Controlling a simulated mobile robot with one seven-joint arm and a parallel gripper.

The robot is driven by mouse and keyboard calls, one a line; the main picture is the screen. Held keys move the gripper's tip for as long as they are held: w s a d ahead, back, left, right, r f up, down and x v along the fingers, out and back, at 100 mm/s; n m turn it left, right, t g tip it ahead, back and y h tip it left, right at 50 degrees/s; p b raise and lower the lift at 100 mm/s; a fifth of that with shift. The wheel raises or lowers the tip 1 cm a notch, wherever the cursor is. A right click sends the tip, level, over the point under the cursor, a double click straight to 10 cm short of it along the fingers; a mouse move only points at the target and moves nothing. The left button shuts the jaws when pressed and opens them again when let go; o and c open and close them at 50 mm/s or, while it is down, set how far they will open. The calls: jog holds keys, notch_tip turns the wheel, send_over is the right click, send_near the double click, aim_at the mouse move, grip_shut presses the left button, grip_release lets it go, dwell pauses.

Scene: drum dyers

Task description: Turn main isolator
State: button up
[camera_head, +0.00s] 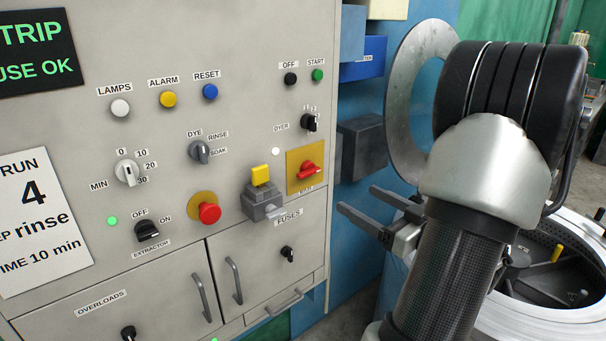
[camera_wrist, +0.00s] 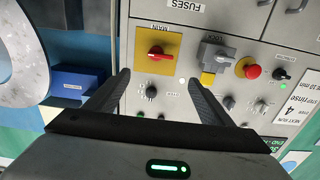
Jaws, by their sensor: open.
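The main isolator is a red rotary handle (camera_head: 308,170) on a yellow square plate on the right side of the grey control panel. In the wrist view the red handle (camera_wrist: 158,53) lies roughly crosswise under an upside-down MAIN label. My gripper (camera_head: 358,198) is to the right of the isolator in the head view, its two fingers pointing toward the panel. In the wrist view my gripper (camera_wrist: 158,77) is open and empty, with the isolator framed just beyond and between the fingertips. The fingers look apart from the handle.
A yellow and grey lock device (camera_head: 262,190) and a red mushroom button (camera_head: 209,213) sit left of the isolator. A black knob (camera_head: 309,122) is above it. Door handles (camera_head: 237,280) stick out below. A blue box (camera_head: 362,60) and a round metal plate (camera_head: 405,100) stand to the right.

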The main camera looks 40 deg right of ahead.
aim_at(311, 173)
jog(key=w, duration=0.5)
jog(key=w+a+p, duration=0.1)
jog(key=w, duration=0.5)
jog(key=w+p, duration=0.1)
jog(key=w, duration=0.5)
jog(key=shift+a, duration=0.2)
jog(key=shift+c, duration=0.4)
jog(key=c, duration=1)
jog(key=shift+o, duration=0.2)
